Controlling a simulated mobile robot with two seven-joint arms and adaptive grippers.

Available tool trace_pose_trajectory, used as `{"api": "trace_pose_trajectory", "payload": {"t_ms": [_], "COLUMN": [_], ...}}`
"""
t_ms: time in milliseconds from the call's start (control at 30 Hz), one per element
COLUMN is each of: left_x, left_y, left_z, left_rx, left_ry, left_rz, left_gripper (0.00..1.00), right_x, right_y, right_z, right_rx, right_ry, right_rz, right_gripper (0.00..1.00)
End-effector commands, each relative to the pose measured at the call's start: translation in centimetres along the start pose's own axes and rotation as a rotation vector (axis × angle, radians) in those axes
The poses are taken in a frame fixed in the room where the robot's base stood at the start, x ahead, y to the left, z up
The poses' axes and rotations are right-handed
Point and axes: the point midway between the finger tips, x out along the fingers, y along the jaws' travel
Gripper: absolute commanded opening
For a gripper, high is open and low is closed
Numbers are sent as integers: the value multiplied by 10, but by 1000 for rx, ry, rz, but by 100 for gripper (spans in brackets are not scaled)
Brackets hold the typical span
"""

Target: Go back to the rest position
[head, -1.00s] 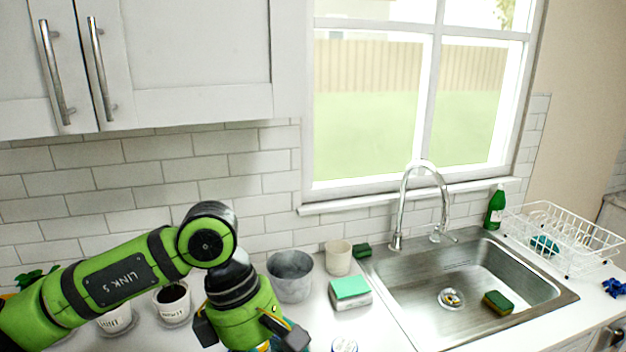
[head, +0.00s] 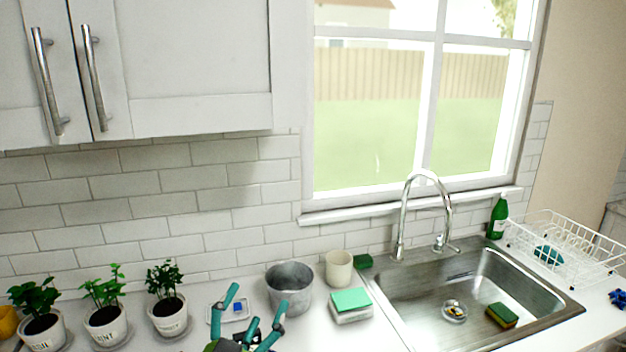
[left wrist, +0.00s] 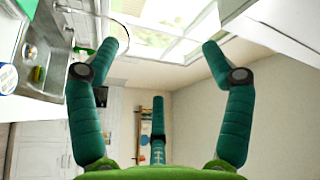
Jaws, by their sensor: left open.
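My left gripper (head: 248,322) is at the bottom edge of the head view, with its teal fingers spread and pointing up, in front of the metal bucket (head: 290,288). The fingers hold nothing. In the left wrist view, the same gripper (left wrist: 163,48) shows its teal fingers wide apart with only empty room between them. The rest of the left arm is mostly below the head view's edge. My right gripper does not show in either view.
Three potted herbs (head: 168,312) stand left on the counter, beside a small white tray (head: 216,312) with a blue item. A cream cup (head: 339,268), a box with a green sponge (head: 351,301), the sink (head: 470,330) and a dish rack (head: 565,262) are to the right.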

Motion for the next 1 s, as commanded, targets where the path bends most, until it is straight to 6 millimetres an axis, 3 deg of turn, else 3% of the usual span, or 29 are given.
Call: {"api": "trace_pose_trajectory", "payload": {"t_ms": [33,100,200,300,500,767,1000], "left_x": [-15,-40,-88,-139,-225,-317,-316], "left_y": [12,30,58,83,116,142,201], "left_z": [35,79,132,166,197,205,269], "left_rx": [-80,-179,-307,-407,-536,-644,-632], "left_ry": [-138,-326,-583,-801,-1116,-1423,-1436], "left_rz": [39,92,170,240,345,454,468], "left_gripper": [81,81,81,81,81,81,81], "right_x": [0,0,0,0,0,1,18], "right_y": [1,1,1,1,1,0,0], "right_z": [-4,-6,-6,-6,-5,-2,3], "right_rx": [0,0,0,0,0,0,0], "right_ry": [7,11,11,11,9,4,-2], "right_rz": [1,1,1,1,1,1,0], "right_gripper": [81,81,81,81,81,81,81]}}
